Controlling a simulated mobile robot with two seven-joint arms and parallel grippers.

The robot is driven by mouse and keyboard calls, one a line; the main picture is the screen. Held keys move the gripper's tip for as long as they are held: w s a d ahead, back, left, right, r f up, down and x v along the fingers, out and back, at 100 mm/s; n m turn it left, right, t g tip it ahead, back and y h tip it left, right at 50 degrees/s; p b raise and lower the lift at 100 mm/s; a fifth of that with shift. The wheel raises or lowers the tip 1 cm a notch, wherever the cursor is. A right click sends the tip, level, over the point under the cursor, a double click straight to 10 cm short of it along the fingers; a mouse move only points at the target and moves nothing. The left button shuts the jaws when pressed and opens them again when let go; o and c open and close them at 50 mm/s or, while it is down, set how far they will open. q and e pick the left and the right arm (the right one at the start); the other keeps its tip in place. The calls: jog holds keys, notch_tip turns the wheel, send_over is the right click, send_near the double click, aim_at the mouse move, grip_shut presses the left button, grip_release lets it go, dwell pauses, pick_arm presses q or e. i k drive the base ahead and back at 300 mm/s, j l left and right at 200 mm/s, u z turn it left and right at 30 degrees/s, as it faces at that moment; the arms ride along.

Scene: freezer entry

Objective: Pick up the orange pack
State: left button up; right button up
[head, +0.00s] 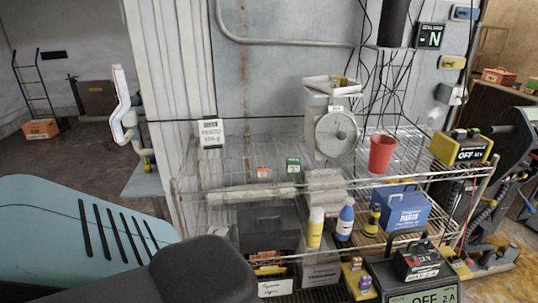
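A small orange pack (262,172) with a pale label stands on the upper wire shelf, left of the middle of the head view. A small green pack (293,165) stands a little to its right, apart from it. Neither of my grippers shows in the head view, so I cannot see whether they are open or shut or how near they are to the pack.
The wire shelf rack (228,158) also bears a dial scale (336,132) and a red cup (381,154). Below are a yellow bottle (315,228), a blue bottle (344,222) and a blue case (402,209). Open floor (80,165) lies at the left.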

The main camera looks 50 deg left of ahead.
aim_at(261, 170)
jog(key=u, duration=1.35)
jog(key=i+u, duration=0.1)
jog(key=i, duration=0.4)
